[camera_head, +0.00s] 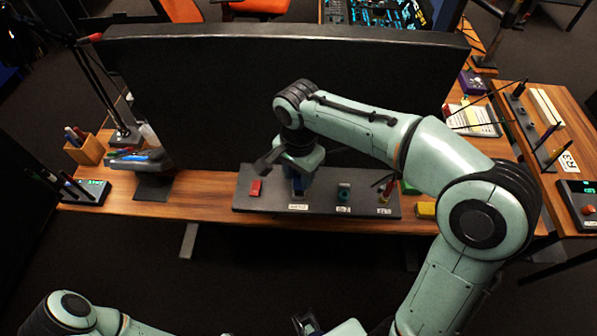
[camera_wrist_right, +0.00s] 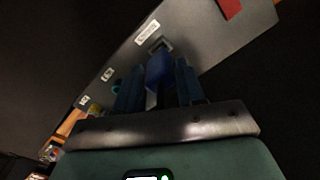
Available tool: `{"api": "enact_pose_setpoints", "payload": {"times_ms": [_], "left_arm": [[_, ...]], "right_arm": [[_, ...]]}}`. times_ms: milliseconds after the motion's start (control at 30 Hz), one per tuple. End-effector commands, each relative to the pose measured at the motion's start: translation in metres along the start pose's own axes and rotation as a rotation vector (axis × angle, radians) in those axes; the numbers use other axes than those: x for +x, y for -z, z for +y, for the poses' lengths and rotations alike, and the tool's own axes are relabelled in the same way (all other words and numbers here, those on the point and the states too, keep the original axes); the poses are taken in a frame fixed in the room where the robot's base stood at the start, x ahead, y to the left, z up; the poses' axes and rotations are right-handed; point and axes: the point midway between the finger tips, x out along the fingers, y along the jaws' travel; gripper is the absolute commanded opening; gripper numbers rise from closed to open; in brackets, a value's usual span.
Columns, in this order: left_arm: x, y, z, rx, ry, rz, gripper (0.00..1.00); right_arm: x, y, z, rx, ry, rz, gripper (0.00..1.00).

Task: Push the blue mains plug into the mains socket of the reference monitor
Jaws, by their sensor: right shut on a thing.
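My right gripper (camera_head: 297,184) is over the grey panel (camera_head: 262,206) in the head view. In the right wrist view, my right gripper (camera_wrist_right: 158,88) is shut on the blue mains plug (camera_wrist_right: 160,69), which sits between its two dark fingers. Parts at the bottom edge of the head view seem to be my left gripper, cut off and unclear.
A red block (camera_head: 255,188) is left of the plug on the panel. A teal round part (camera_head: 344,191) and several small parts are to the right. The large black screen (camera_head: 190,95) stands close behind. A pen holder (camera_head: 84,150) is on the desk's left.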

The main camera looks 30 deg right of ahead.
Motion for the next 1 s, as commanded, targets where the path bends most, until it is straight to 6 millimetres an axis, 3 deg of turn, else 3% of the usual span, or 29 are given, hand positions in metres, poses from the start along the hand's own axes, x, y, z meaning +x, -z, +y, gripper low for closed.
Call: {"api": "enact_pose_setpoints", "payload": {"times_ms": [1000], "left_arm": [[0.018, -0.003, -0.007, -0.003, 0.003, -0.007, 0.0]], "right_arm": [[0.025, 0.0, 0.0, 0.0, 0.0, 0.0, 0.14]]}}
